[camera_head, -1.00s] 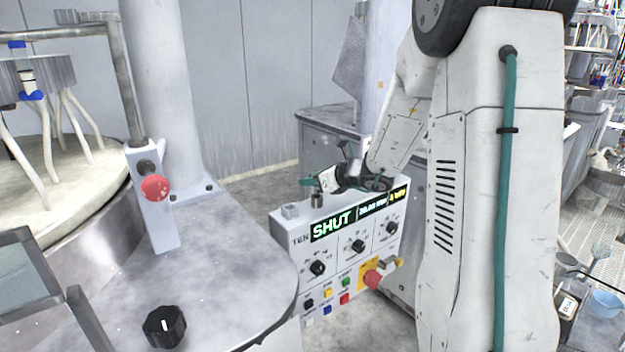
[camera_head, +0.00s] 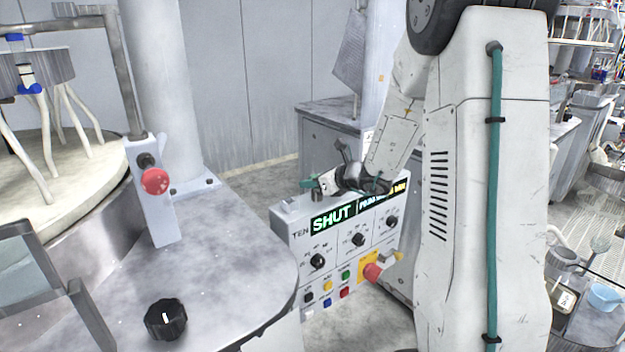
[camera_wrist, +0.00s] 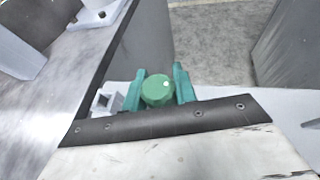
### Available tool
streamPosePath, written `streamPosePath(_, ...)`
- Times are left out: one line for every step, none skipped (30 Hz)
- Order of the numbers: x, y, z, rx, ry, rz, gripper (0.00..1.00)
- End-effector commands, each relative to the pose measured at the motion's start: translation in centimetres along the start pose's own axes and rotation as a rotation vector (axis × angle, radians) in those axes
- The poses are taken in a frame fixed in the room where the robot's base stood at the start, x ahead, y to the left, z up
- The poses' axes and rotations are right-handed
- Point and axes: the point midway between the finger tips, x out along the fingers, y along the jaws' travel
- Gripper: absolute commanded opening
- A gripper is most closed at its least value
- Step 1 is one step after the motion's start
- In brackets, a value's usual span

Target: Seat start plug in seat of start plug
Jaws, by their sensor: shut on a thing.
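My gripper (camera_wrist: 159,88) is shut on the start plug (camera_wrist: 158,91), a round green knob between its two teal fingers in the wrist view. In the head view my gripper (camera_head: 310,184) is just above the top left of the white control box (camera_head: 292,232). The plug cannot be made out clearly there, and its lower end is hidden. A small grey block with a square opening, seemingly the seat (camera_wrist: 106,101), lies just left of the fingers in the wrist view. It also shows on the box's top left corner in the head view (camera_head: 290,205).
The box front carries a lit display reading SHUT (camera_head: 333,217), black knobs, coloured buttons and a red stop button (camera_head: 372,272). A grey machine top (camera_head: 225,262) with a black knob (camera_head: 166,319) and a red button (camera_head: 155,181) stands left. Floor shows behind the box.

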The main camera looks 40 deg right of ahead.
Motion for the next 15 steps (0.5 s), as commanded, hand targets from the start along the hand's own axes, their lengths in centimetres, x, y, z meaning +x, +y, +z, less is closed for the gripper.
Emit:
streamPosePath(0.06, 0.00, -0.15, 0.001, 0.000, 0.000, 0.05)
streamPosePath(0.09, 0.00, -0.22, 0.001, 0.000, 0.000, 0.05)
streamPosePath(0.13, 0.00, -0.30, 0.000, 0.000, 0.000, 0.05)
streamPosePath(0.15, 0.00, -0.37, 0.000, 0.000, 0.000, 0.05)
streamPosePath(0.18, -0.01, -0.44, 0.000, 0.000, 0.000, 0.05)
streamPosePath(0.22, 0.00, -0.52, 0.000, 0.000, 0.000, 0.05)
streamPosePath(0.24, -0.01, -0.59, 0.000, 0.000, 0.000, 0.05)
streamPosePath(0.27, 0.00, -0.65, 0.000, 0.000, 0.000, 0.05)
streamPosePath(0.29, 0.00, -0.72, 0.000, 0.000, 0.000, 0.05)
streamPosePath(0.31, 0.00, -0.77, 0.000, 0.000, -0.001, 0.05)
streamPosePath(0.30, -0.01, -0.73, 0.000, 0.000, -0.001, 0.36)
streamPosePath(0.30, -0.01, -0.72, 0.000, 0.000, -0.001, 0.47)
streamPosePath(0.29, -0.01, -0.72, 0.000, 0.000, -0.001, 0.53)
streamPosePath(0.29, -0.01, -0.72, 0.000, 0.000, -0.001, 0.53)
streamPosePath(0.30, -0.01, -0.72, -0.001, 0.000, -0.001, 0.53)
